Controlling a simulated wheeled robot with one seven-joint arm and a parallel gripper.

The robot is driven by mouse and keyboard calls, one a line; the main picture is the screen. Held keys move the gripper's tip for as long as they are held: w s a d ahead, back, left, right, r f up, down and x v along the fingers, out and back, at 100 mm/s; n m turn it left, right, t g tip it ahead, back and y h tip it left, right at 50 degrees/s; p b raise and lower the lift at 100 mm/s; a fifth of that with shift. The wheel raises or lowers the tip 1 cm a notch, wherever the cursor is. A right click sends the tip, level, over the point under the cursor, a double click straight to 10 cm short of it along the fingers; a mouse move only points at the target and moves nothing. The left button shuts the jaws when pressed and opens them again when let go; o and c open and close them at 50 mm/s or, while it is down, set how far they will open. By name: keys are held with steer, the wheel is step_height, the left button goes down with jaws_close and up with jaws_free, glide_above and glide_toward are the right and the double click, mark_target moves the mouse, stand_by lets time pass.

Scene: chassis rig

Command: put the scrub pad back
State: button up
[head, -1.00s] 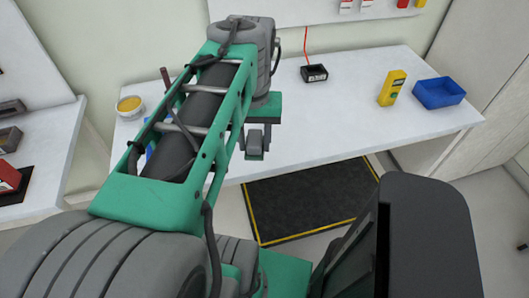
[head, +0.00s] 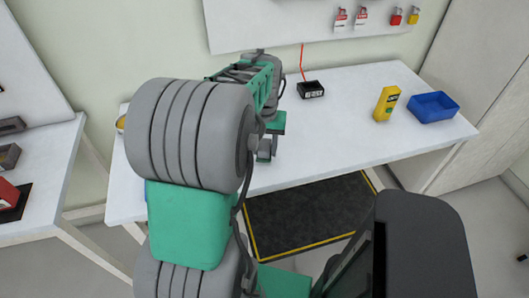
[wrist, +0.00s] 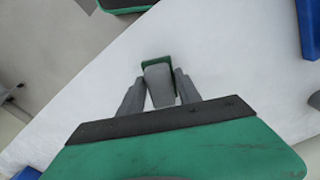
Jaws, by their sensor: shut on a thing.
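My gripper (wrist: 158,92) is shut on a small block, green at its far end and grey along its body, which I take to be the scrub pad (wrist: 158,80). The pad sticks out beyond the fingertips over the white table (wrist: 235,60). I cannot tell whether it touches the surface. In the head view my gripper (head: 266,150) is small, near the table's front edge, and the pad cannot be made out. My own arm hides much of the table's left part.
A black device (head: 311,90) with a red cord, a yellow bottle (head: 386,103) and a blue bin (head: 432,107) stand to the right. A bowl (head: 120,124) is mostly hidden at left. A dark mat (head: 310,215) lies on the floor. The table's middle is clear.

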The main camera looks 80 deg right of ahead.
mark_target(264, 154)
steer(key=shift+f, duration=1.6)
steer(key=shift+f, duration=0.2)
steer(key=o, duration=1.3)
steer(key=shift+r, duration=0.1)
